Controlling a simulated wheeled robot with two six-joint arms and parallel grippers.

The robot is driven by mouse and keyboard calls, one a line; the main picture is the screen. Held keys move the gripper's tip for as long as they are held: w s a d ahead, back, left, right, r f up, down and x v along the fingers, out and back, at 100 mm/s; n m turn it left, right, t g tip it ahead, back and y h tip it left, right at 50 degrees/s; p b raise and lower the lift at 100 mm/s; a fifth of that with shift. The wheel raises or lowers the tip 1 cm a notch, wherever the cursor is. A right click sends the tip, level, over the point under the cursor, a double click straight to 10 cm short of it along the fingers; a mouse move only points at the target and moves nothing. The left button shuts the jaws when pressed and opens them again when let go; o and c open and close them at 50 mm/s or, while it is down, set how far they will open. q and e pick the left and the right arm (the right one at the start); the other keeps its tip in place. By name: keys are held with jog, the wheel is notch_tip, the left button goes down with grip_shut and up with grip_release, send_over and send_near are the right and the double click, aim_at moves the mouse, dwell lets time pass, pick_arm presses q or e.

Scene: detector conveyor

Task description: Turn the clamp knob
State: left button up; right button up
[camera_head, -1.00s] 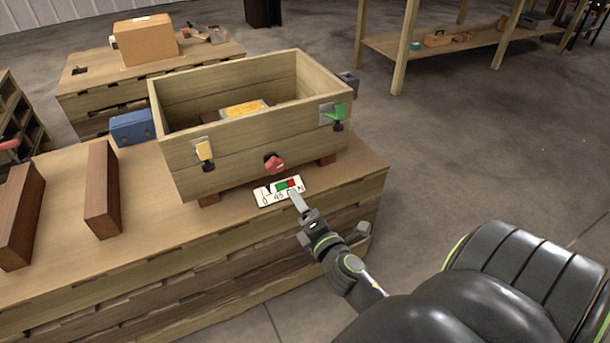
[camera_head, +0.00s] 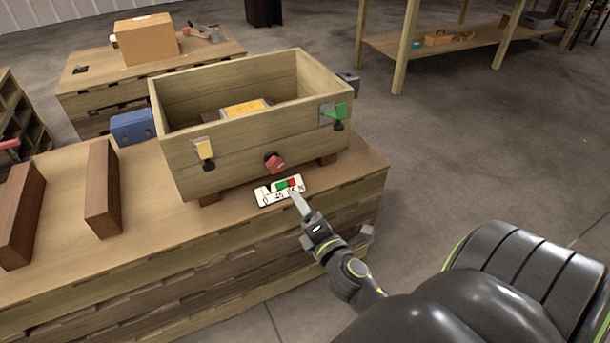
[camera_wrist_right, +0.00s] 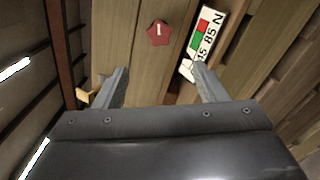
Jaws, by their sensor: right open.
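The clamp knob is a red faceted knob (camera_head: 274,163) low on the front wall of the wooden box (camera_head: 235,153). It also shows in the right wrist view (camera_wrist_right: 158,32), with a small white mark on its face. A white scale plate (camera_head: 266,197) with green and red blocks and numbers lies below the knob. My right gripper (camera_head: 298,200) is in front of and below the knob, overlapping the plate's lower right edge in the head view. In the right wrist view its two fingers (camera_wrist_right: 162,85) are apart with nothing between them, and the knob is beyond them. My left gripper is not in view.
A yellow latch (camera_head: 204,149) and a green latch (camera_head: 334,112) are on the box front. A blue block (camera_head: 132,128) and two brown wooden bars (camera_head: 103,190) are on the bench (camera_head: 150,235) to the left. Bare bench lies between bars and box.

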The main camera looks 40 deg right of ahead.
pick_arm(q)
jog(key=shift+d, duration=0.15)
pick_arm(e)
jog(key=n+p, duration=0.4)
jog(key=n, duration=1.1)
send_near(277, 168)
jog(key=w, duration=0.3)
jog(key=shift+m, duration=0.3)
jog(key=x, duration=0.7)
jog(key=shift+s+d+b, duration=0.15)
jog(key=shift+d+b, duration=0.2)
jog(key=shift+b, duration=0.05)
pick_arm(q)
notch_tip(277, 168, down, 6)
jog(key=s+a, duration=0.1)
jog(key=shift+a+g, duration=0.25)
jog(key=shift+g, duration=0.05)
pick_arm(e)
jog(key=shift+w+d, duration=0.15)
jog(key=shift+w, duration=0.4)
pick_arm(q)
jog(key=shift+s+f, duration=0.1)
pick_arm(e)
jog(key=shift+c, duration=0.5)
jog(key=c, duration=0.9)
